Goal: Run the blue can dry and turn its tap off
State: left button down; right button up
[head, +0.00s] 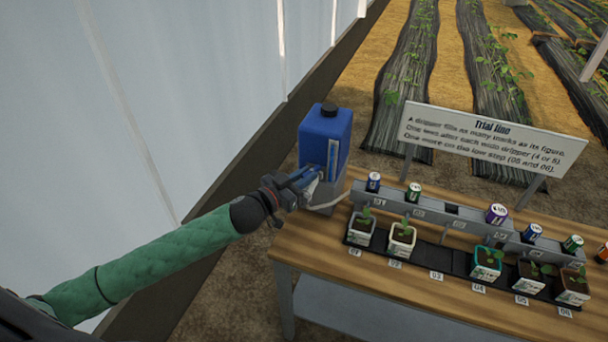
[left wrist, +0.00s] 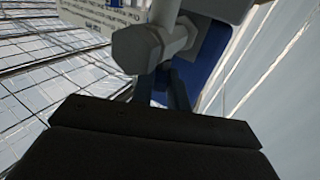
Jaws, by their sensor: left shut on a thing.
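The blue can (head: 328,128) with a black cap stands upright on a grey block (head: 325,196) at the left end of the wooden bench. A pale strip runs down its front face. My left gripper (head: 306,180) is at the can's lower front and is shut on its tap, which the fingers mostly hide. In the left wrist view the grey-white tap (left wrist: 150,45) stands in front of the blue can (left wrist: 208,62), above the dark gripper body. A thin pale hose leaves the tap area toward the bench. The can's liquid level cannot be read. My right gripper is not in view.
A grey rail (head: 430,208) on the bench (head: 400,280) carries several coloured drippers. Potted seedlings stand in a black tray (head: 455,262) below, with slot 03 empty. A "Trial line" sign (head: 490,140) stands behind. A pale wall (head: 150,100) is close on the left.

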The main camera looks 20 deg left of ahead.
pick_arm(q)
jog(key=shift+s+d+n+t+y, duration=0.15)
jog(key=shift+n+t+y, duration=0.45)
jog(key=shift+y, duration=0.4)
jog(key=shift+d+n+y, duration=0.1)
jog(key=shift+n+y, duration=0.6)
jog(key=shift+y, duration=0.2)
jog(key=shift+d+n+t+y+b, duration=0.1)
jog(key=shift+n+t+y+b, duration=0.2)
jog(key=shift+n+y, duration=0.5)
jog(key=shift+y, duration=0.4)
jog(key=shift+d+r+n+y, duration=0.1)
jog(key=shift+n+y, duration=0.2)
jog(key=shift+y, duration=0.2)
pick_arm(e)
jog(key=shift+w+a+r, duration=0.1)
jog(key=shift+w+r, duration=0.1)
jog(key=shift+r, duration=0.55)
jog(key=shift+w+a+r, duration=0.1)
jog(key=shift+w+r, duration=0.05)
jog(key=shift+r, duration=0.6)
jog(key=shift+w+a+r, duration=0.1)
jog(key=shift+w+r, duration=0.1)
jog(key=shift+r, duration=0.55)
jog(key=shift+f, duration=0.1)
